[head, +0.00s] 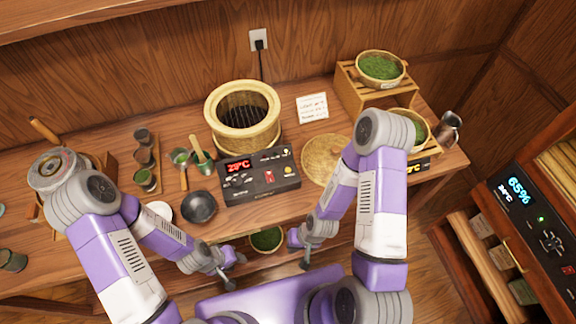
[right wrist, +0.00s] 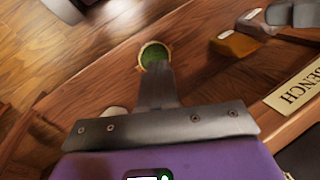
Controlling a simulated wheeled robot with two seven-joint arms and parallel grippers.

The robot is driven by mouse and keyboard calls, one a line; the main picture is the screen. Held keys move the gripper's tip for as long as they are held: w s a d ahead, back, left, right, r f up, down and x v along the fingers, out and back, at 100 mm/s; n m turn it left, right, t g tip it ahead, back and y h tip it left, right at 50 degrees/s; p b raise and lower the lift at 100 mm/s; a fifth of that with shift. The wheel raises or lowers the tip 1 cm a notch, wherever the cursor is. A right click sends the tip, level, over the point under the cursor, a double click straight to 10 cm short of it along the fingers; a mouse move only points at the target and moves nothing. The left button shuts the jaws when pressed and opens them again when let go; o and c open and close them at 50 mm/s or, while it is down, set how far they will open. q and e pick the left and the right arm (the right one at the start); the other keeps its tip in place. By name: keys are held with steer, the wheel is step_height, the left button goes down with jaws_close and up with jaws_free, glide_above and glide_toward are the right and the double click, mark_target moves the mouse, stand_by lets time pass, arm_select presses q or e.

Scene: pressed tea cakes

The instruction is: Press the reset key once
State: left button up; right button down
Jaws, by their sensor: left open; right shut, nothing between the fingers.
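A black control box (head: 260,175) stands on the bench below the bamboo steamer, with a red 23°C display (head: 239,165). The lettering is too small to tell which key is the reset key. My left gripper (head: 234,286) is open and empty, below and left of the box at the bench front. My right gripper (head: 304,264) is shut and empty, below and right of the box. Its closed fingers also show in the right wrist view (right wrist: 156,85). Neither gripper touches the box.
The bamboo steamer (head: 243,118) stands behind the box. A dark bowl (head: 199,207) is to its left, a round woven tray (head: 322,160) to its right. A bowl of green leaves (head: 266,239) sits low between my grippers. A separate 65% panel (head: 519,190) is far right.

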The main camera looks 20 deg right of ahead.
mark_target(290, 171)
step_height(290, 171, up, 10)
steer(key=p, duration=0.8)
steer(key=w+r+n+t, duration=0.1)
steer(key=w+n, duration=0.1)
steer(key=w, duration=0.2)
steer(key=w+d+r+n+t, duration=0.1)
steer(key=w+r+n, duration=0.1)
steer(key=w+n, duration=0.1)
steer(key=w+r+n+t+y, duration=0.1)
steer(key=w+r+n, duration=0.1)
steer(key=w+n, duration=0.1)
steer(key=shift+w+d+r+t, duration=0.1)
steer(key=shift+w+t, duration=0.05)
steer(key=shift+w, duration=0.25)
steer(key=shift+w+d+r+t, duration=0.1)
steer(key=shift+w+t, duration=0.05)
steer(key=shift+w, duration=0.25)
arm_select(q)
step_height(290, 171, up, 9)
arm_select(e)
steer(key=w+d+r+n+t+y, duration=0.1)
steer(key=w+d+r+n+t, duration=0.1)
steer(key=w+r+n, duration=0.6)
step_height(290, 171, up, 3)
steer(key=d+n, duration=0.1)
steer(key=n, duration=0.3)
steer(key=shift+w+t, duration=0.4)
